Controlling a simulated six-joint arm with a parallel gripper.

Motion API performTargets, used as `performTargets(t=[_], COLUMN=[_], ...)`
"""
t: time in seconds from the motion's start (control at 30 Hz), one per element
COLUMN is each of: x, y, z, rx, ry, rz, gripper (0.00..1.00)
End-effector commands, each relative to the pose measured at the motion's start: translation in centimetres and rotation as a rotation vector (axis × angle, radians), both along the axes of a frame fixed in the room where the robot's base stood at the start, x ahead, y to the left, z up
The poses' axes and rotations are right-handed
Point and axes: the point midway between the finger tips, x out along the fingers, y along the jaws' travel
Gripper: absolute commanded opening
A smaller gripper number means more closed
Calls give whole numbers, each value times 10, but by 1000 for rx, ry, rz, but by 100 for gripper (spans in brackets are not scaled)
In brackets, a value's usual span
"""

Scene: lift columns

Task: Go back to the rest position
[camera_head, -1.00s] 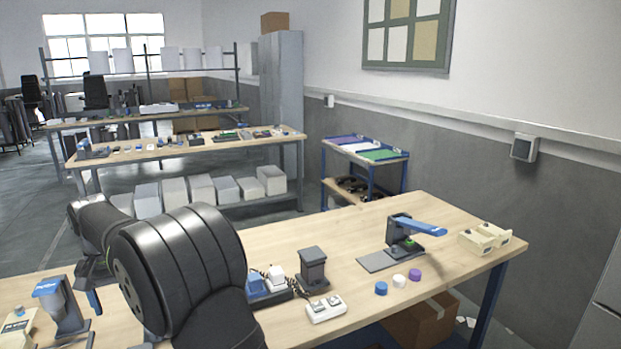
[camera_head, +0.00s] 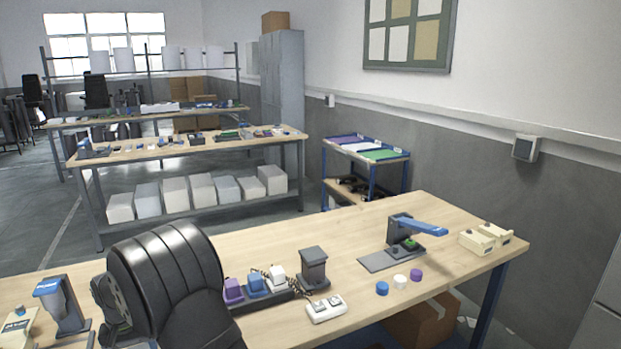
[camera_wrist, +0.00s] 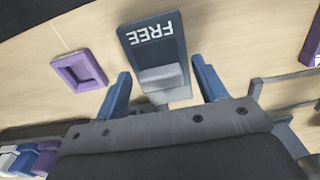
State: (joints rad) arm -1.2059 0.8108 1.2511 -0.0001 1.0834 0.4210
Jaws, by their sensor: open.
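My gripper (camera_wrist: 164,88) shows in the wrist view with its two blue fingers apart. A dark block marked "FREE" (camera_wrist: 150,38) with a grey lower part shows beyond and between the fingers; I cannot tell its distance from them. In the head view my black arm stands at the lower left over the near table (camera_head: 290,245), and the gripper itself is hidden there.
Purple, blue and white blocks (camera_head: 255,284) stand in a dark holder right of my arm. A dark grey column (camera_head: 313,268) and a white two-button box (camera_head: 326,308) are near it. A blue-topped device (camera_head: 62,303) stands left. The table's middle is fairly clear.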

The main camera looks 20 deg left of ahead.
Motion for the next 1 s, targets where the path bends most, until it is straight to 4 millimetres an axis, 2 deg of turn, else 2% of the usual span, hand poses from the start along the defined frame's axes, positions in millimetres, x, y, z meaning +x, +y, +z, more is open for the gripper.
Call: performTargets(t=[0.1, 0.9, 0.97, 1.0], x=[-15, -14, -14, -13], y=[-15, -13, -13, -15], z=[4, 168, 180, 178], rx=[4, 7, 7, 5], ry=[-1, -3, -3, 5], rz=[2, 0, 0, 24], gripper=[65, 65, 65, 65])
